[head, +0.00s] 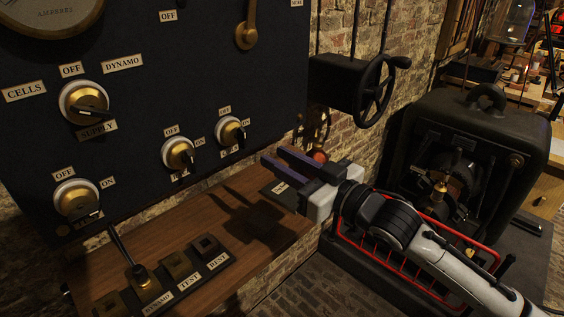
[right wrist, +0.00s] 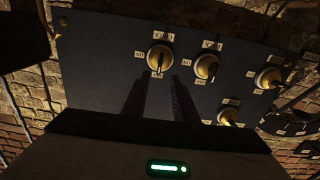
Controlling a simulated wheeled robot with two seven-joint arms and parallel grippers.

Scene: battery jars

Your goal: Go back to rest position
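My right gripper (head: 275,156) reaches in from the right over the wooden shelf, in front of the dark control panel (head: 130,150). Its two dark fingers stand apart with nothing between them, and it touches nothing that I can see. In the right wrist view the gripper (right wrist: 165,85) shows as two dark, separate fingers pointing at the panel. My left gripper is not in view.
The panel carries brass rotary knobs (head: 83,102). A black handwheel (head: 376,90) and a dark machine (head: 480,118) with a red frame stand to the right.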

